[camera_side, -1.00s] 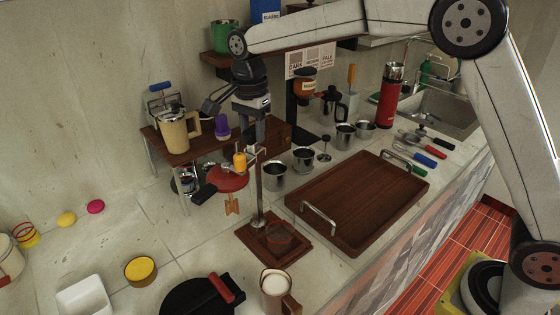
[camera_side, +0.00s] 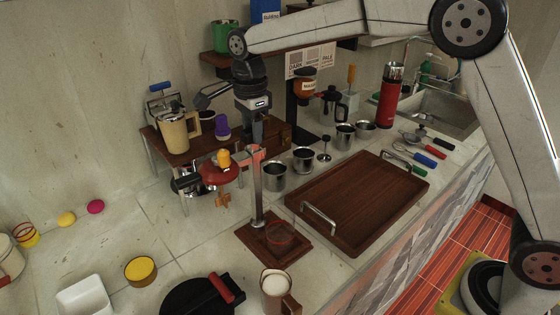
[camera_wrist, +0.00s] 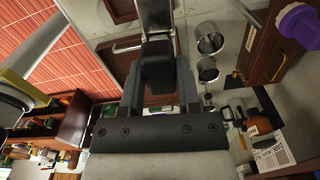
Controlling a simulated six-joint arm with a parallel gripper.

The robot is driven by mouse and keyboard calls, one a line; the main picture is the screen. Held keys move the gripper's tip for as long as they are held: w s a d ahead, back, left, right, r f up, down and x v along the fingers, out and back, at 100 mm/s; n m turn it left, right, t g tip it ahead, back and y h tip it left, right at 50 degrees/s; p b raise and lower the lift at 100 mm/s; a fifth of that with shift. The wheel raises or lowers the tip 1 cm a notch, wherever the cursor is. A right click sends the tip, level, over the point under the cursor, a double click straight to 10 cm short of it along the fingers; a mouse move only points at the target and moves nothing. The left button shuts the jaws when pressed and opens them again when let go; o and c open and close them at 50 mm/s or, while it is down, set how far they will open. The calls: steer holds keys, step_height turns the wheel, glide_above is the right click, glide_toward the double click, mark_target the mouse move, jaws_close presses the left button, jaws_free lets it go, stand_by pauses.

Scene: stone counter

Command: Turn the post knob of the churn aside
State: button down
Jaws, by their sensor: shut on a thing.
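The churn stands on a square wooden base (camera_side: 258,244) in the side view. Its upright metal post (camera_side: 257,195) rises from the base. The red churn head (camera_side: 213,175), with a yellow knob on top and a wooden paddle (camera_side: 223,200) below, hangs off to the left of the post. The post knob is at the top of the post, mostly hidden by my gripper; a salmon-coloured part (camera_side: 257,154) shows there. My gripper (camera_side: 257,139) points down and is shut on the post knob.
A wooden tray (camera_side: 355,205) is close on the right. A small wooden table (camera_side: 160,133) with a cream jug (camera_side: 174,132) stands behind left. Steel cups (camera_side: 303,159) stand behind the tray. A brown-handled jug (camera_side: 277,285) is in front.

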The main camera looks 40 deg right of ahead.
steer(key=shift+c, duration=1.6)
jaws_free()
steer(key=shift+r, duration=0.1)
steer(key=shift+r, duration=3.85)
steer(key=shift+s, duration=0.1)
steer(key=shift+s+a+f+n, duration=0.15)
steer(key=shift+s+f+n, duration=0.25)
steer(key=s+d+f+n+t, duration=0.1)
steer(key=s+d+f+n, duration=0.5)
steer(key=s+f+n, duration=0.3)
steer(key=s+d+f+n+t, duration=0.1)
steer(key=s+d+f+n, duration=0.4)
steer(key=s+f+n, duration=0.4)
steer(key=s+f, duration=0.1)
steer(key=s, duration=0.3)
steer(key=shift+d+f+t, duration=0.3)
steer(key=shift+d+f, duration=0.05)
steer(key=shift+d, duration=0.05)
